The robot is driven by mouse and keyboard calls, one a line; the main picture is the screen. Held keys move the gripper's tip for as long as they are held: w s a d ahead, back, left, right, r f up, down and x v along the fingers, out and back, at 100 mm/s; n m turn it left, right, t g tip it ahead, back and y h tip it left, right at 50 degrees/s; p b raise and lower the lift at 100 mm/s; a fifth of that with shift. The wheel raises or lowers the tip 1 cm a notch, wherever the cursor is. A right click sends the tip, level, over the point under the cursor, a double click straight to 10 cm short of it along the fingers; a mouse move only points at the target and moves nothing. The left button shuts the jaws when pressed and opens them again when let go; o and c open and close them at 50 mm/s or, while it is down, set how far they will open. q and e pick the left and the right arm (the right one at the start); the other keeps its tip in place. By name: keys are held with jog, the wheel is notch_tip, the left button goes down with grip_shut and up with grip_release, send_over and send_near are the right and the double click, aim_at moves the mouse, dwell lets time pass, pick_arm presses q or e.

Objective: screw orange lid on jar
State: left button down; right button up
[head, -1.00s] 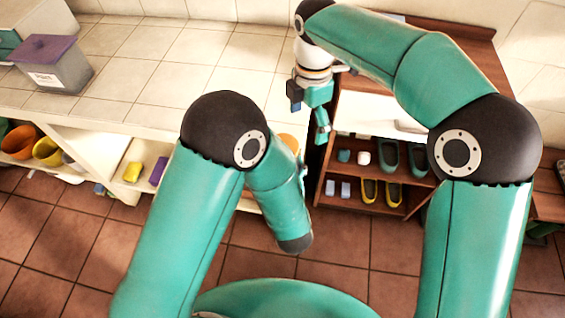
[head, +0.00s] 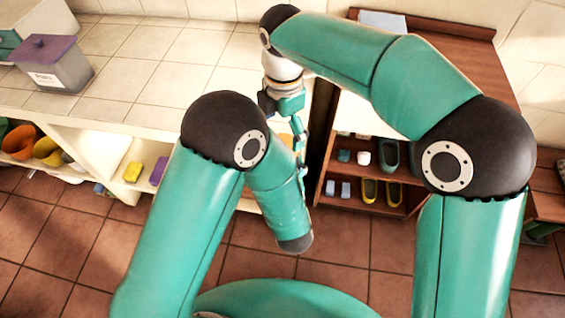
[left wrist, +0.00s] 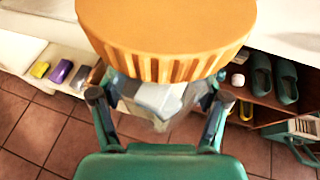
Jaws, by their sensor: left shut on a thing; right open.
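The orange ribbed lid (left wrist: 165,30) fills the top of the left wrist view. Below it, the clear jar (left wrist: 160,115) shows between the fingers of my left gripper (left wrist: 158,105), which is shut on it. The lid covers the jar's top in this view, and I cannot tell how it sits on the jar. In the head view, my left forearm hides most of the lid and the jar.
A tiled counter (head: 150,80) carries a grey box with a purple lid (head: 52,65). A brown shelf (head: 330,185) with shoes stands at the right. Sponges (head: 133,172) lie on the white shelf under the counter. The floor in front is clear.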

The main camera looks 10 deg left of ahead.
jog(key=shift+f, duration=2.65)
jog(key=c, duration=1.1)
jog(key=o, duration=1.2)
jog(key=shift+c, duration=0.2)
jog(key=shift+r, duration=2.3)
